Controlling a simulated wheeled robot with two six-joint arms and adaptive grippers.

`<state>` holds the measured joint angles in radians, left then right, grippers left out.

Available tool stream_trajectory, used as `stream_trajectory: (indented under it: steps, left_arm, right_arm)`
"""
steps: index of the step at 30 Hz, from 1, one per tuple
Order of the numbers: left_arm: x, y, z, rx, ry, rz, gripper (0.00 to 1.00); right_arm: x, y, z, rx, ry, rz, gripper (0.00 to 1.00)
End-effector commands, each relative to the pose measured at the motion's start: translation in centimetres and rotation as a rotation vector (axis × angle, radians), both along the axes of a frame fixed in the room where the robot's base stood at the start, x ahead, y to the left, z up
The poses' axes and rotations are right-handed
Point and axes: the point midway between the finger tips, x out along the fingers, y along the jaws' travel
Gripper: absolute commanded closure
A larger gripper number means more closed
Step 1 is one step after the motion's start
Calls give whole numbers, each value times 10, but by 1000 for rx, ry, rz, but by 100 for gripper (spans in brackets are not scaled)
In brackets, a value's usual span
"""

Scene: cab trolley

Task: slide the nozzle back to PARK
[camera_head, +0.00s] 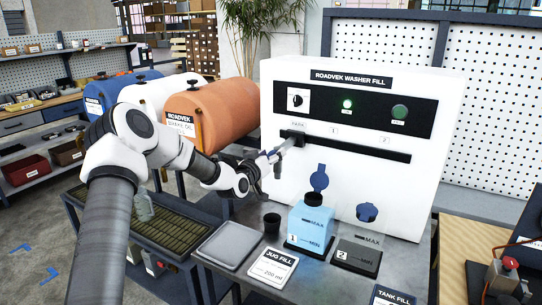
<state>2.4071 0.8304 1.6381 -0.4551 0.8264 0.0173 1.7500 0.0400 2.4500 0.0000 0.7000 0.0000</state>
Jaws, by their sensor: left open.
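The white washer-fill machine (430,110) has a dark horizontal slot (360,147) across its front. The dark nozzle carriage (293,135) sits at the slot's left end, just under the small PARK label (298,125). My left arm comes in from the left, and my left gripper (277,152) is open close in front of the nozzle. The gripper partly covers the nozzle, so I cannot tell whether they touch. My right gripper is not in view.
A blue reservoir (312,226) with its cap raised stands below the slot. A dark blue cap (367,212), a black cup (272,223), a grey tray (229,245) and a JUG FILL card (273,268) are nearby. An orange drum (225,112) stands behind my arm.

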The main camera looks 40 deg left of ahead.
Motion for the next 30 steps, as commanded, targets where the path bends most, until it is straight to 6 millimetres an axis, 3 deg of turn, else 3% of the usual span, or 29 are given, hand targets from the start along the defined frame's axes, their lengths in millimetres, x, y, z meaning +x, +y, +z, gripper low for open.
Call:
stream_trajectory:
  steps: [15,30]
  left_arm:
    - [-71,-14,0,-7,-3,3,37]
    - [-73,-15,-1,-2,-1,1,37]
  right_arm:
    - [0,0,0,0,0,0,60]
    - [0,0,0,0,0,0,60]
